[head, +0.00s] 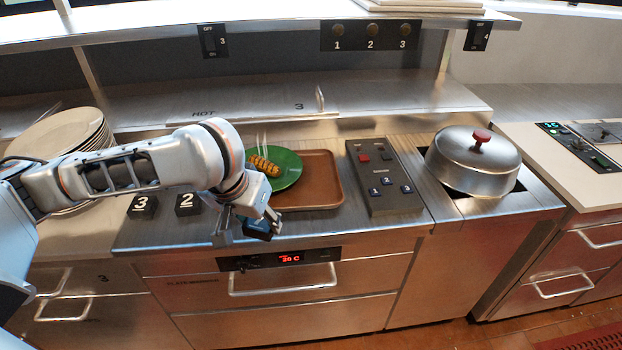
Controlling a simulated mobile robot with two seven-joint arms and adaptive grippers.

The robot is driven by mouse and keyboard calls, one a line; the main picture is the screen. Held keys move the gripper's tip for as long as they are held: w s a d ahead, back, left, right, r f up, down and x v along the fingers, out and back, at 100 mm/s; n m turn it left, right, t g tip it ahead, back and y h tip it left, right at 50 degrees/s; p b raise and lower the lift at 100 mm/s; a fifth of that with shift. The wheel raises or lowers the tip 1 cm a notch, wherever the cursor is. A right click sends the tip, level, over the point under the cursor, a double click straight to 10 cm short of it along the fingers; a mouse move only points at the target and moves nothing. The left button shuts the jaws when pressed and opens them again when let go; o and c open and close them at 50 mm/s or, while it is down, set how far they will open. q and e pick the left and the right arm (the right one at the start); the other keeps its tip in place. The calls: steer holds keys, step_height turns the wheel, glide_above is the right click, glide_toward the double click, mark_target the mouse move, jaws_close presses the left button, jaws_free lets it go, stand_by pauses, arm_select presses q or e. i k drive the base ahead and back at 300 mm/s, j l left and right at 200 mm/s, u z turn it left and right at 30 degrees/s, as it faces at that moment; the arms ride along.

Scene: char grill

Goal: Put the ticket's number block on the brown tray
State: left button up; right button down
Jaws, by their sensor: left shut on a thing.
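My left gripper (243,229) is shut on a dark number block (260,229), just off the front left corner of the brown tray (325,178). The face of the held block shows no readable number. I cannot make out a ticket. My right gripper is not in view.
A button panel (382,178) lies right of the tray. Further right is a steel dome lid (470,167) with a red knob. Stacked plates (62,135) stand at the far left. The tray's right and front parts are bare.

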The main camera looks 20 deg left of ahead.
mark_target(321, 178)
steer(key=j+z, duration=0.7)
steer(key=k+j, duration=0.1)
steer(key=j, duration=0.3)
steer(key=k+j+z, duration=0.15)
steer(key=j, duration=0.2)
steer(key=k+j, duration=0.1)
steer(key=j, duration=0.25)
steer(key=k+j+z, duration=0.1)
steer(key=j, duration=0.3)
